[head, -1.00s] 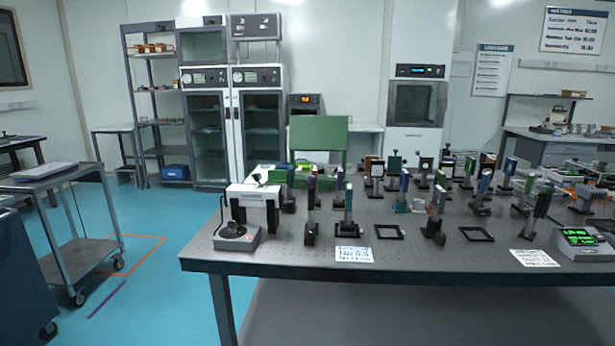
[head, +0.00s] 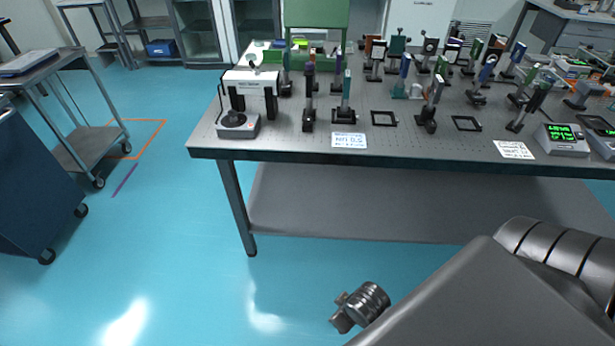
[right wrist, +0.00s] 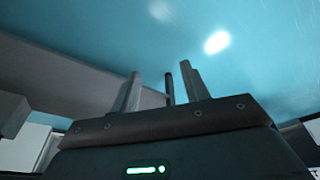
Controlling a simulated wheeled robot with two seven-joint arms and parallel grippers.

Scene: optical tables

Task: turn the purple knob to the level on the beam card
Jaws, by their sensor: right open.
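A dark post with a purple top (head: 309,69) stands upright on the left part of the optical table (head: 290,150). Another post with a purplish part (head: 338,65) stands just right of it. I cannot tell which of them carries the knob. A white card with blue writing (head: 349,140) lies at the table's front edge, and a second white card (head: 514,150) lies further right. The writing is too small to read surely. My right gripper (right wrist: 160,92) is open and empty over the floor in the right wrist view. My left gripper is not in view.
Meters with green displays (head: 563,138) sit at the front right. A grey box with a round black dial (head: 237,124) stands at the front left corner. Several optics posts crowd the table's back. A lower shelf (head: 380,205) runs under the tabletop. The blue floor in front is clear.

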